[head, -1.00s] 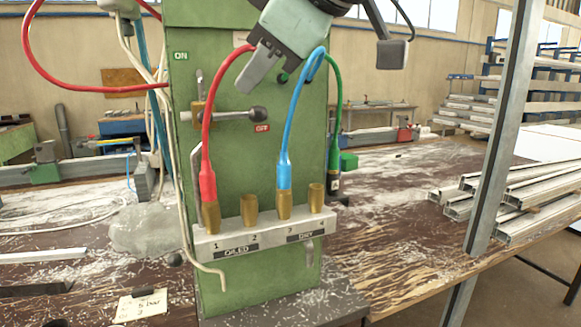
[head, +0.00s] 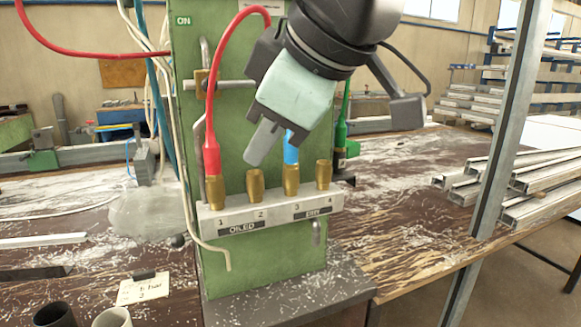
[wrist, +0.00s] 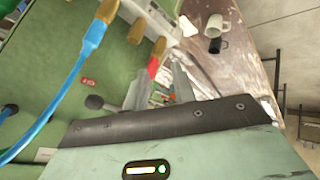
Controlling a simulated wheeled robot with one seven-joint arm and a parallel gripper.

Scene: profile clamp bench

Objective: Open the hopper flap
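I cannot make out a hopper flap in either view. The green machine column (head: 265,262) stands in the middle of the head view. My gripper (head: 263,148) is in front of it, pointing down and left, just above the brass fittings. In the wrist view its two grey fingers (wrist: 158,80) are apart, with nothing visibly held between them. A lever with a dark ball knob (wrist: 94,101) sits beside the fingers in the wrist view; its knob is hidden behind my gripper in the head view.
A port block (head: 270,214) carries several brass fittings, with a red hose (head: 211,150) at 1 and a blue hose (head: 291,147) at 3. A green hose end (head: 340,135) hangs at right. Mugs (head: 112,318) stand at front left. A grey post (head: 497,130) rises at right.

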